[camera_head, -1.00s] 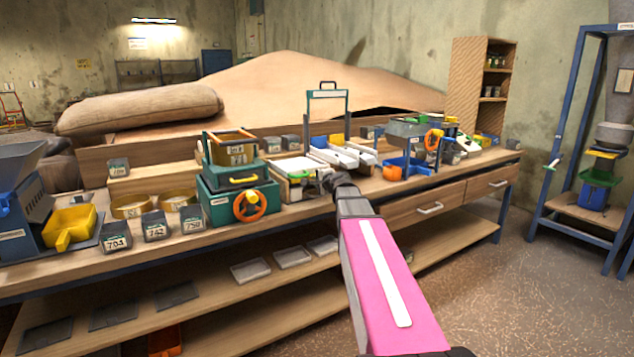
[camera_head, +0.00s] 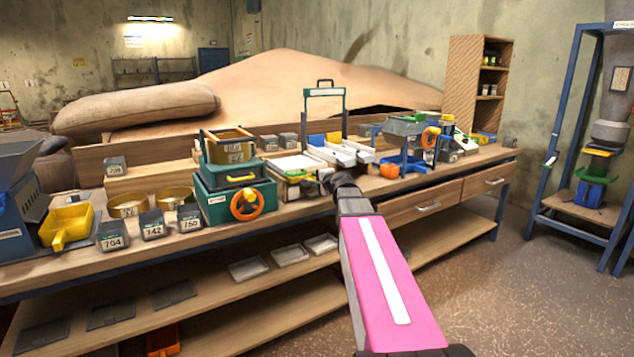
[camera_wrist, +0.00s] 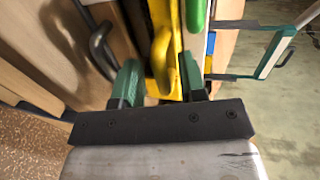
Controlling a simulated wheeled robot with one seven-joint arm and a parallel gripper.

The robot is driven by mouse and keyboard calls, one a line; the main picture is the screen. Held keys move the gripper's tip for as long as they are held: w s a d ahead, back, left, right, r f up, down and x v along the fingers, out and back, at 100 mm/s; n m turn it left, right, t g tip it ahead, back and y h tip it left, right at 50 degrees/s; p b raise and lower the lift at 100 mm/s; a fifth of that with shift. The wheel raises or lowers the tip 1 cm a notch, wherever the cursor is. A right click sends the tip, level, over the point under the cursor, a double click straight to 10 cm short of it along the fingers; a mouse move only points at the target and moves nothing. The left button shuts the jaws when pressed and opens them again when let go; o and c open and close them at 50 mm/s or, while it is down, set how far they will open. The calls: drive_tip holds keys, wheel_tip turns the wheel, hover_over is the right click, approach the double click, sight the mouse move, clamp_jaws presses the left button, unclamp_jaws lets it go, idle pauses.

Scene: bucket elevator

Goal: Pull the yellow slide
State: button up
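The yellow slide shows in the camera_wrist view as a long yellow strip with a raised yellow handle (camera_wrist: 161,62). It belongs to the white-topped unit (camera_head: 296,164) on the bench, where my arm hides part of it in the camera_head view. My gripper (camera_wrist: 158,78) has two green-tipped fingers, one on each side of the yellow handle. The fingers stand apart, with a small gap visible beside the handle. Whether either finger touches the handle lower down is hidden. In the camera_head view my gripper is small and dark at the unit's right front.
A green handle (camera_wrist: 196,14) and a dark curved handle (camera_wrist: 103,52) flank the yellow one. A green box with an orange wheel (camera_head: 247,203) stands to the left. Blue and orange equipment (camera_head: 405,160) stands to the right. The bench's front edge runs below my gripper.

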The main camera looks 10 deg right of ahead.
drive_tip(key=v, duration=1)
drive_tip(key=shift+s, duration=0.35)
drive_tip(key=s+a+f+n+g+h, duration=0.1)
drive_tip(key=s+a+f+n+g, duration=0.3)
drive_tip(key=f, duration=0.5)
drive_tip(key=s+a+f+n+g, duration=0.3)
drive_tip(key=s+a+f, duration=0.15)
drive_tip(key=f, duration=0.45)
drive_tip(key=s+a+f+n+g+h, duration=0.1)
drive_tip(key=s+a+f+n+g, duration=0.3)
drive_tip(key=f, duration=0.5)
drive_tip(key=s+d+f+n+g+h, duration=0.1)
drive_tip(key=s+f+n+g+h, duration=0.1)
drive_tip(key=s+f, duration=0.5)
drive_tip(key=shift+s+n+g+h, duration=0.4)
drive_tip(key=shift+s+n+g, duration=0.3)
drive_tip(key=shift+s+g, duration=0.15)
drive_tip(key=shift+d, duration=0.15)
